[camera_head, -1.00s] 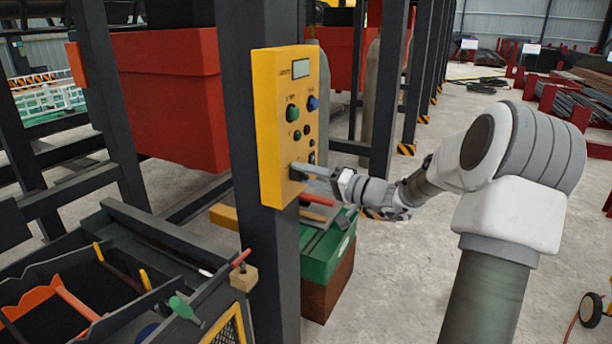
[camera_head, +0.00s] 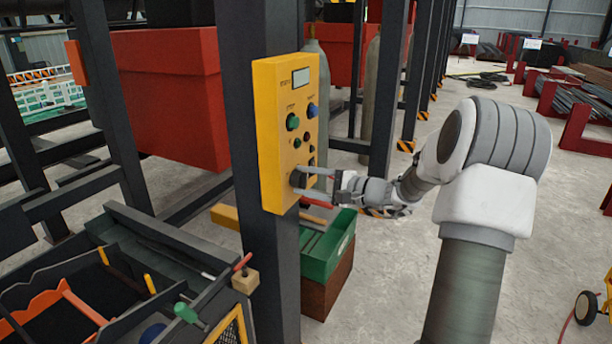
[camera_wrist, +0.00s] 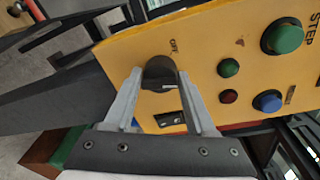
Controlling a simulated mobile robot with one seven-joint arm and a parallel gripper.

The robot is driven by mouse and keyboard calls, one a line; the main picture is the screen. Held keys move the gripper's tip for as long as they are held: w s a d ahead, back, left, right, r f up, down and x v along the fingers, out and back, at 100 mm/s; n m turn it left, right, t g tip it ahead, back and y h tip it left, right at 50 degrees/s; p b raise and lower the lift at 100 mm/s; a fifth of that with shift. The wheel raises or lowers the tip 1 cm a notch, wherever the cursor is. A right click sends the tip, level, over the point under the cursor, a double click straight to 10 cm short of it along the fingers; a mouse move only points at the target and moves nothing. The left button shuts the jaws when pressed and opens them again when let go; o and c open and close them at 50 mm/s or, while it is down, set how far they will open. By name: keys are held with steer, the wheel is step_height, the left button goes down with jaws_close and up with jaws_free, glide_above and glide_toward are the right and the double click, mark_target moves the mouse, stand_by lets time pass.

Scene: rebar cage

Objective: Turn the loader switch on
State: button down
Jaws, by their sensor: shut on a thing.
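The yellow control box (camera_head: 285,140) is fixed to a dark upright post. The loader switch (camera_head: 298,180) is a dark round knob low on its face. In the wrist view the knob (camera_wrist: 160,72) stands between my two fingers, beside a small label that seems to read OFF. My gripper (camera_head: 303,181) reaches the box from the right and is shut on the knob. In the wrist view my gripper (camera_wrist: 160,84) has one finger on each side of it. The fingers hide part of the knob's sides.
Green (camera_head: 293,121) and blue (camera_head: 312,110) buttons sit higher on the box. A green crate (camera_head: 325,255) stands below my arm, and a black tool tray (camera_head: 75,300) is at lower left. The concrete floor at right is mostly clear.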

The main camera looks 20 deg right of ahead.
steer(key=m+p, duration=0.2)
steer(key=m, duration=0.1)
steer(key=shift+w+r, duration=0.1)
steer(key=shift+r, duration=0.25)
steer(key=shift+d+f+m+g+y+p, duration=0.15)
steer(key=shift+m+g+y+p, duration=0.2)
steer(key=shift+m+p, duration=1)
steer(key=shift+c, duration=2.1)
jaws_free()
steer(key=shift+o, duration=0.7)
steer(key=shift+f, duration=0.1)
steer(key=b+v, duration=0.1)
steer(key=v, duration=1.6)
steer(key=shift+s, duration=0.2)
